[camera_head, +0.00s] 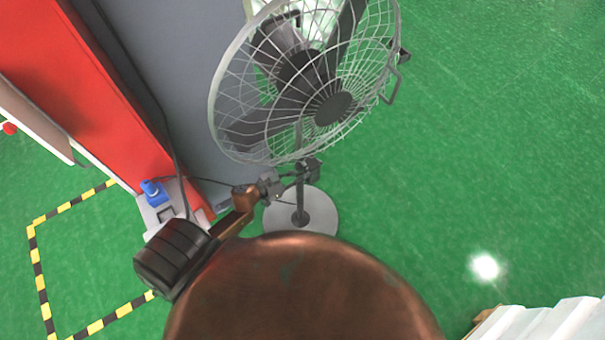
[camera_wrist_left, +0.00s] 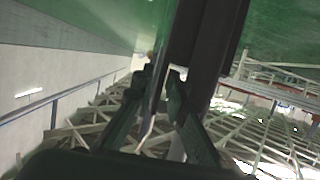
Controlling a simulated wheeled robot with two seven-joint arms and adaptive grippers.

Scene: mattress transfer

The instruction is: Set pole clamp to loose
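A pedestal fan with a round wire cage (camera_head: 333,108) and a round grey base (camera_head: 318,212) stands on the green floor. A dark pole clamp (camera_head: 313,168) sits on its pole (camera_head: 300,200), just below the cage. My left gripper (camera_head: 276,183) is beside the pole, left of and slightly below the clamp. In the left wrist view its two dark fingers (camera_wrist_left: 163,76) stand apart, with a small gap between the tips. The dark pole (camera_wrist_left: 208,45) runs just beyond the fingertips there. I cannot tell whether a finger touches the clamp. My right gripper is out of view.
A red and grey cabinet (camera_head: 75,70) stands to the left of the fan, with a blue-topped item (camera_head: 153,190) near its foot. Yellow-black tape (camera_head: 38,268) marks the floor. White stacked material (camera_head: 545,322) is at the lower right. Green floor on the right is clear.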

